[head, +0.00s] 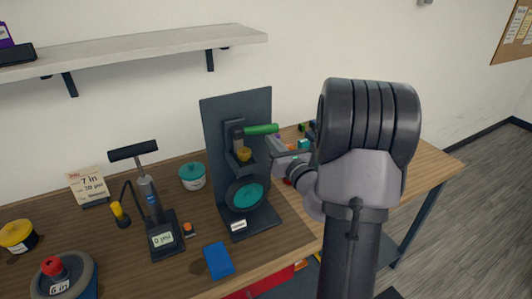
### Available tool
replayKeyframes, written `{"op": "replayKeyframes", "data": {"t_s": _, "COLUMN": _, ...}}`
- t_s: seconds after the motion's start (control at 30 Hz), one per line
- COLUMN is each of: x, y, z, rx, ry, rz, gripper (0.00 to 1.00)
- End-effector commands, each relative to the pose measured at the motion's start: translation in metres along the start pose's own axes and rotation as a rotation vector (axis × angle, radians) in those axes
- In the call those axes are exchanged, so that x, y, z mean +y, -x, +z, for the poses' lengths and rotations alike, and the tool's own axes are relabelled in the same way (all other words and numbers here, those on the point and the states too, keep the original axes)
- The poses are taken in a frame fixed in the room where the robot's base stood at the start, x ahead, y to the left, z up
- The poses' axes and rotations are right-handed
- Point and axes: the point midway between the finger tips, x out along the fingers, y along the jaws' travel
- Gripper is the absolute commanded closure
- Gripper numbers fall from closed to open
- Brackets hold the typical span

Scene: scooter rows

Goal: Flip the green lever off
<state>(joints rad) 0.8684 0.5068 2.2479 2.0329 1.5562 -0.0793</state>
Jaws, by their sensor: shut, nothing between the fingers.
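The green lever (262,129) sticks out to the right, roughly level, from a dark bracket on an upright dark panel (254,101). A yellow-orange knob-like part (244,154) sits just below its left end, and a teal disc (248,196) is lower on the panel. My gripper (273,152) is shut and empty, just below and slightly right of the lever's outer end. I cannot tell whether it touches the lever. My arm comes in from the right and hides the table behind it.
The stand is on a wooden table. To its left are a hand pump (148,192), a teal tub (192,176) and a card (89,186). A blue block (218,260) lies in front. Small coloured objects stand behind my gripper. A shelf (140,49) hangs above left.

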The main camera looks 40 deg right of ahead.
Motion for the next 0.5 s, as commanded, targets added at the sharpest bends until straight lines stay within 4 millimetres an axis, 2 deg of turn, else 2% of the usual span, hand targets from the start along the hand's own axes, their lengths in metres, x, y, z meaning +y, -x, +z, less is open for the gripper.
{"op": "replayKeyframes", "data": {"t_s": 0.5, "x": -0.002, "y": -0.002, "z": 0.046, "rx": -0.003, "ry": 0.462, "rz": 0.022, "gripper": 1.00}}
